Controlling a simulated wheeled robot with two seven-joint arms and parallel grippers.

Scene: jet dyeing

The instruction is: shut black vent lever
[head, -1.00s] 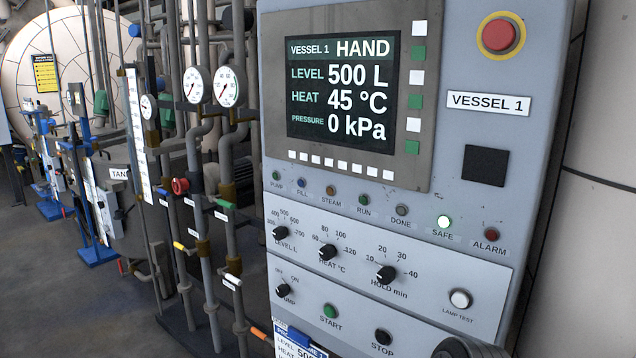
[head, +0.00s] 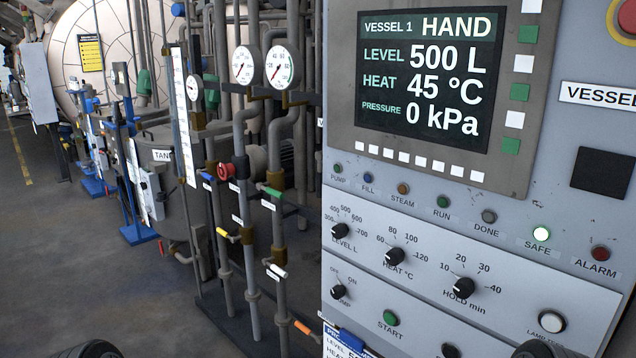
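I cannot pick out a black vent lever in the head view. The pipes left of the panel carry small coloured lever handles: blue (head: 206,176), green (head: 271,191), yellow (head: 228,235), white (head: 278,270) and orange (head: 302,327). A red round handle (head: 227,171) sits among them. Two round gauges (head: 245,65) (head: 282,67) stand above on the pipes. Neither gripper shows. Only dark rounded shapes, perhaps parts of my arms, cut into the bottom edge at left and right.
The grey control panel (head: 470,225) fills the right side, its display (head: 428,83) reading HAND, 500 L, 45 °C and 0 kPa. A large pale vessel (head: 80,55) stands at the back left. The grey floor (head: 70,265) at left is clear.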

